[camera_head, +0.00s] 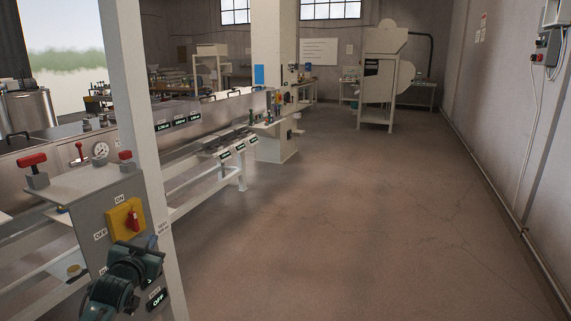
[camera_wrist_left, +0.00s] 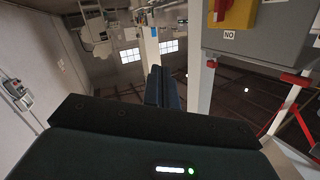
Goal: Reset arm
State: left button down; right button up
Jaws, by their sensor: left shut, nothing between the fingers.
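My left gripper (camera_head: 148,252) is at the lower left of the head view, in front of the grey control box (camera_head: 92,213). In the left wrist view its dark fingers (camera_wrist_left: 155,85) are together with nothing between them. The box carries a yellow switch plate with a red rotary handle (camera_head: 133,219), just above my gripper in the head view. ON and OFF labels sit by the switch. In the rolled left wrist view, the yellow switch plate (camera_wrist_left: 234,14) is at the top right, apart from the fingers. My right gripper is not in view.
A white post (camera_head: 133,100) stands close behind the box. Steel tanks and a long white-framed bench (camera_head: 205,190) run along the left. A white machine (camera_head: 383,75) stands at the back. The floor (camera_head: 350,220) in the middle and right is clear up to the wall.

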pick_arm(q)
jog(key=s+d+f+m+g+h, duration=0.1)
jog(key=s+d+f+g, duration=0.1)
jog(key=s+d+f, duration=0.55)
jog(key=s+d+f+g+h, duration=0.15)
jog(key=s+d+f, duration=0.25)
jog(key=s+f, duration=0.6)
jog(key=s+d+f, duration=0.1)
jog(key=s+d, duration=0.1)
jog(key=s, duration=0.4)
jog(key=s+d+f+g+h, duration=0.1)
jog(key=s+d+f, duration=0.1)
jog(key=s, duration=0.5)
jog(key=s+d+f+n+g+h, duration=0.1)
jog(key=s+d, duration=0.2)
jog(key=s, duration=0.4)
jog(key=shift+d+f, duration=0.15)
jog(key=shift+d, duration=0.1)
jog(key=shift+a, duration=0.15)
